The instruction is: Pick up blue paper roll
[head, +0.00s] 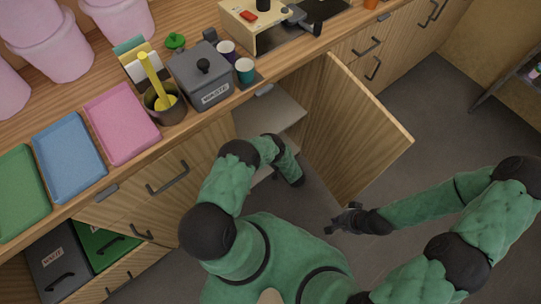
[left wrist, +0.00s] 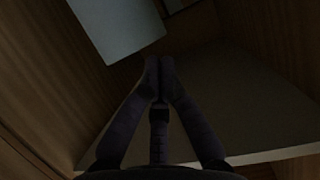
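I cannot make out a blue paper roll in either view. A pale blue-grey flat shape (left wrist: 115,28) shows at the top left of the dark left wrist view; I cannot tell what it is. My left gripper (left wrist: 158,64) is inside the open cupboard, above a pale shelf (left wrist: 245,105). Its two fingers come together at the tips, and I see nothing held between them.
The open cupboard door (head: 352,135) stands out between my arms. On the counter are a grey waste bin (head: 204,80), cups, a pot (head: 166,108) with a yellow tool, and pink, blue and green trays (head: 70,155).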

